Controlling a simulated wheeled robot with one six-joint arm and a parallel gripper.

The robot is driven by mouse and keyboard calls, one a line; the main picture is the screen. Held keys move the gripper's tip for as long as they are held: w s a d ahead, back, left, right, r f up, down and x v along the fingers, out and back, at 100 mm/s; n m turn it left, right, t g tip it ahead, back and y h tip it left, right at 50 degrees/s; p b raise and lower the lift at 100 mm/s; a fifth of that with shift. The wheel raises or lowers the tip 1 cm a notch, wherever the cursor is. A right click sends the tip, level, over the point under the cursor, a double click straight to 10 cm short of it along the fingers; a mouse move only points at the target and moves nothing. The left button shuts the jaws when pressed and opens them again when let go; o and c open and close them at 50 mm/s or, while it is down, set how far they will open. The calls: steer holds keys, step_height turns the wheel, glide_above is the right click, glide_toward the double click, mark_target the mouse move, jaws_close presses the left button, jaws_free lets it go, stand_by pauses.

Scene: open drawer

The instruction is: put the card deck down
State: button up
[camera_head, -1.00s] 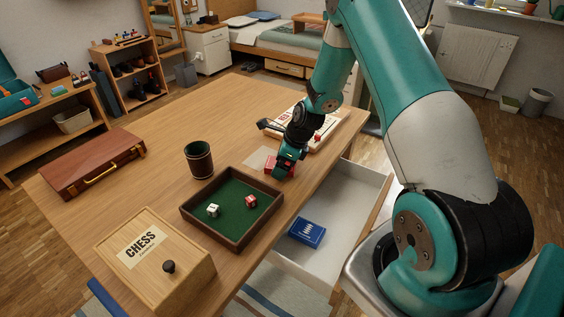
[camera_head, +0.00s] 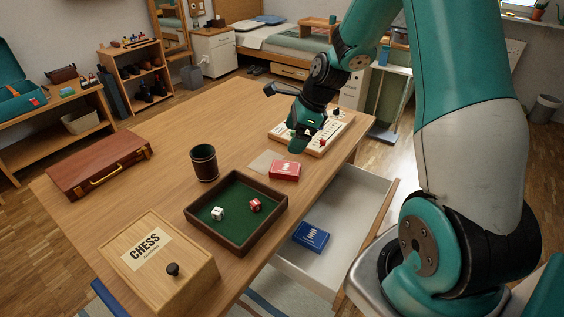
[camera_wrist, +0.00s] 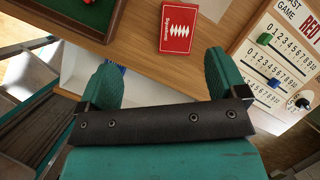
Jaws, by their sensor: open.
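A red card deck (camera_head: 285,170) lies flat on the wooden table near its edge above the open drawer, beside a pale flat sheet. It also shows in the wrist view (camera_wrist: 179,27), clear of the fingers. My gripper (camera_head: 298,145) is above the table, behind the deck in the head view and apart from it. In the wrist view my gripper (camera_wrist: 160,80) has its two teal fingers spread wide with nothing between them.
A scoreboard (camera_head: 312,132) lies close by my gripper. A green-lined dice tray (camera_head: 190,212) with two dice, a dice cup (camera_head: 204,163), a chess box (camera_head: 192,283) and a brown case (camera_head: 95,163) stand on the table. The open drawer (camera_head: 352,199) holds a blue deck (camera_head: 311,237).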

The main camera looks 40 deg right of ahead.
steer(key=s+a+r+n+g, duration=0.1)
steer(key=s+a+r+n, duration=0.35)
steer(key=a+n, duration=0.35)
steer(key=s+a+r+n+g, duration=0.1)
steer(key=s+a+r+n, duration=0.3)
steer(key=a+r+n, duration=0.3)
steer(key=s+a+r+n, duration=0.1)
steer(key=s+a+n, duration=0.3)
steer(key=s+n, duration=0.3)
steer(key=s+a+r+n+g, duration=0.1)
steer(key=s+a+r+n, duration=0.1)
steer(key=s+a+n, duration=0.3)
steer(key=s+n, duration=0.3)
steer(key=n, duration=0.1)
steer(key=shift+s+r+n+y, duration=0.15)
steer(key=shift+s+n+y, duration=0.15)
steer(key=shift+y, duration=0.1)
